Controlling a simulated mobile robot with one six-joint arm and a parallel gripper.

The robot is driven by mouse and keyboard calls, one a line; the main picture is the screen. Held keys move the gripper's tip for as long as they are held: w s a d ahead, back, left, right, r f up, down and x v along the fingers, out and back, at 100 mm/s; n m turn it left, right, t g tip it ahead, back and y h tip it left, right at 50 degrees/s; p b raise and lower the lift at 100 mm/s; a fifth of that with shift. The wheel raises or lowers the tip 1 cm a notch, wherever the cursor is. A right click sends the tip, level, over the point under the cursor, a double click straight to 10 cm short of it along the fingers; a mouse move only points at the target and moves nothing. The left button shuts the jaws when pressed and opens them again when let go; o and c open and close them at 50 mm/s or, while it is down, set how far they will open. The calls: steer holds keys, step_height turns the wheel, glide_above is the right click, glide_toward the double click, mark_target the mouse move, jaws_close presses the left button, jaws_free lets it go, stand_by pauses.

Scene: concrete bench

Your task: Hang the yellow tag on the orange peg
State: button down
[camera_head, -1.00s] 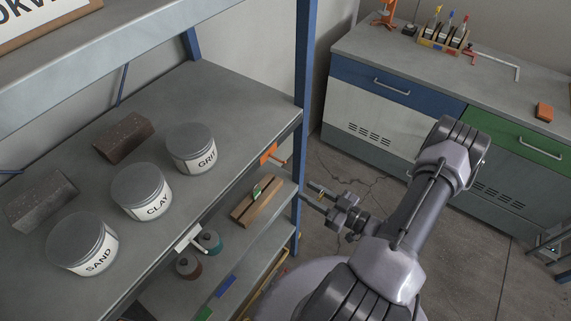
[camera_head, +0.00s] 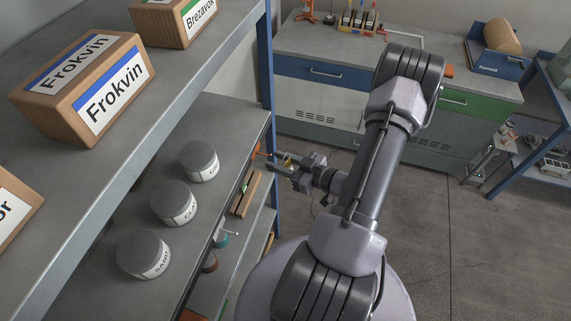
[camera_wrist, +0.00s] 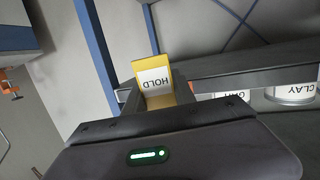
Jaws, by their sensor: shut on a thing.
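The yellow tag (camera_wrist: 153,70), with a white label reading HOLD, is held between the fingers of my gripper (camera_wrist: 157,97) in the wrist view. The orange peg (camera_head: 257,152) is on the front edge of the shelf with the jars, near the blue post. The fingertips are just right of it in the picture. I cannot tell whether tag and peg touch.
The blue shelf post (camera_head: 266,85) stands close behind the gripper. Labelled jars, such as CLAY (camera_head: 174,203), stand on the shelf. A wooden block (camera_head: 247,194) lies on the lower shelf. Boxes (camera_head: 85,90) sit on the upper shelf. The floor (camera_head: 430,230) at right is open.

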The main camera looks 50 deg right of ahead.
steer(key=w+a+f+b, duration=0.1)
steer(key=w+a, duration=0.1)
steer(key=w, duration=0.4)
steer(key=shift+a, duration=0.2)
stand_by(0.7)
steer(key=c, duration=0.9)
jaws_free()
steer(key=shift+c, duration=0.2)
steer(key=shift+s, duration=0.1)
